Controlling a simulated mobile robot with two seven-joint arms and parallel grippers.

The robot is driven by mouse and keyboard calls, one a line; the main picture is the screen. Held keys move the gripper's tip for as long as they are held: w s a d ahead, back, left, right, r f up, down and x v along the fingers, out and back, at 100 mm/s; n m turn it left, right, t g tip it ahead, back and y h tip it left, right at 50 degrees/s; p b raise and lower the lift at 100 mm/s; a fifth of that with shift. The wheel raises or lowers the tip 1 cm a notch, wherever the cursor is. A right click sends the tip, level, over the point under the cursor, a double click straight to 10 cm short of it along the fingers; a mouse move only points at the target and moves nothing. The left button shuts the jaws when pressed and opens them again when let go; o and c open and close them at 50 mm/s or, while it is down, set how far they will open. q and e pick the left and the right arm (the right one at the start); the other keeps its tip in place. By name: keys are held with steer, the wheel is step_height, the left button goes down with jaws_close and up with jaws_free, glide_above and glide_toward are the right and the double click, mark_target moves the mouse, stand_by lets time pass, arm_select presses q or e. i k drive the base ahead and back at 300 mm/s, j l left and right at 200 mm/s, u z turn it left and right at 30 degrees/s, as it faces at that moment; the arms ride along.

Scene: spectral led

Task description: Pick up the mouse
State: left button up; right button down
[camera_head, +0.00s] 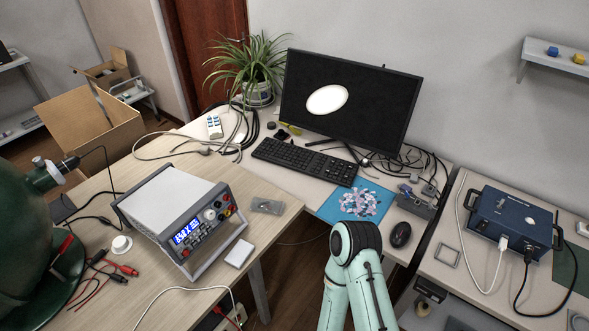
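The black mouse (401,235) lies on the right part of the back desk, just right of a blue mat. It is fully visible and nothing touches it. A pale green arm of mine with a black rounded joint rises from the bottom edge, left of the mouse. Its gripper does not show. My other gripper does not show either.
The blue mat (375,204) holds a pile of small pieces. A keyboard (305,159), monitor (386,97) and cables stand behind. A small grey box (415,206) is close behind the mouse. A blue instrument (511,222) stands right; a power supply (172,199) stands left.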

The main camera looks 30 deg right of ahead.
mark_target(400, 234)
steer(key=z, duration=2.1)
